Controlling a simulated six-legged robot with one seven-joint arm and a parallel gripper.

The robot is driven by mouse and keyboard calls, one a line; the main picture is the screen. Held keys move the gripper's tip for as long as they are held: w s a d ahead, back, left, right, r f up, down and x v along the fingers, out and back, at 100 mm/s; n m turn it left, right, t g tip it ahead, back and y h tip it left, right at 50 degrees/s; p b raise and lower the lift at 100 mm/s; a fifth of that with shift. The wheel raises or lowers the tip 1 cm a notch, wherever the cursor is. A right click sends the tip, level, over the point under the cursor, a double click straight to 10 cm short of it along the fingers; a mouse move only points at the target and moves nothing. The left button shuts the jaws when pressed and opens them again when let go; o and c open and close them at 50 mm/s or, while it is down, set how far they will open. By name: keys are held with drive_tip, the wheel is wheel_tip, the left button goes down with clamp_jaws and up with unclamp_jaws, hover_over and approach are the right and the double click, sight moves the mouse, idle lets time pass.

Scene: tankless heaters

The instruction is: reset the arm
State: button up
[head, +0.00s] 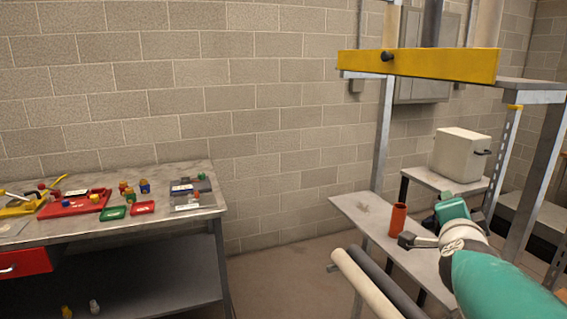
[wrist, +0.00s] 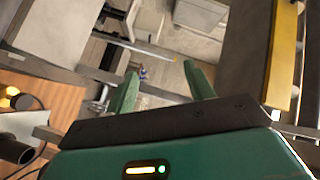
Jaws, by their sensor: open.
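My gripper (wrist: 162,84) shows in the wrist view with its two green fingers spread apart. Nothing is held between them. A small dark blue thing (wrist: 143,73) shows in the gap, well beyond the fingertips, too small to identify. In the head view my green and white arm (head: 500,280) reaches in from the lower right, in front of a narrow metal shelf. I cannot make out the fingertips clearly in that view.
An orange cylinder (head: 397,219) stands on the narrow shelf (head: 358,212) near my arm. A yellow beam (head: 420,65) crosses above. A white box (head: 461,154) sits behind. At left is a workbench (head: 120,222) with a red tray (head: 75,203). Floor between shows clear.

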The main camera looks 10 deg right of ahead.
drive_tip(key=a+f+n+y, duration=0.3)
drive_tip(key=a+n+y, duration=0.15)
drive_tip(key=a, duration=0.45)
drive_tip(key=a+f+n+y, duration=0.4)
drive_tip(key=a+n, duration=0.2)
drive_tip(key=a, duration=0.2)
drive_tip(key=s+a+f+n+g+y, duration=0.1)
drive_tip(key=s+a+f+n+g, duration=0.6)
drive_tip(key=s, duration=0.5)
drive_tip(key=a+f+n, duration=0.1)
drive_tip(key=a+n, duration=0.1)
drive_tip(key=a, duration=0.1)
drive_tip(key=shift+f, duration=0.35)
drive_tip(key=c, duration=0.4)
drive_tip(key=shift+o, duration=0.2)
drive_tip(key=shift+d, duration=0.15)
